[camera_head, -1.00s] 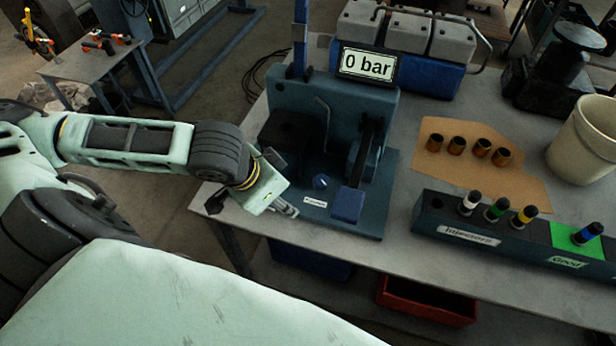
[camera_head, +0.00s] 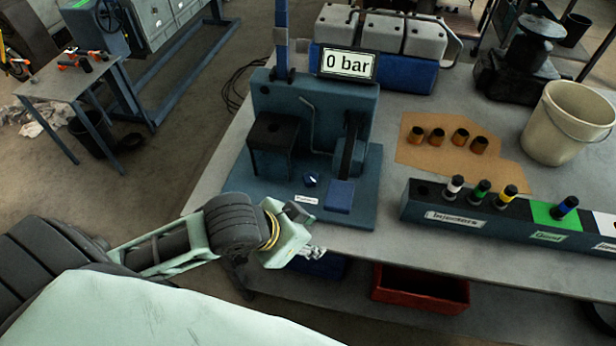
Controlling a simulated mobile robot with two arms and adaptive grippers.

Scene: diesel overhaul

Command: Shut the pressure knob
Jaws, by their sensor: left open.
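The pressure knob (camera_head: 311,180) is a small dark blue knob with a pale mark on top. It sits on the base of the blue test stand (camera_head: 345,106), above a small white label (camera_head: 306,199). My right gripper is out of view.
A blue lever pad (camera_head: 341,196) stands just right of the knob. A dark block (camera_head: 272,142) is behind left. The injector rack (camera_head: 470,212) is at the right, with brown cardboard (camera_head: 420,150) behind it. A red bin (camera_head: 420,289) sits below the tabletop.

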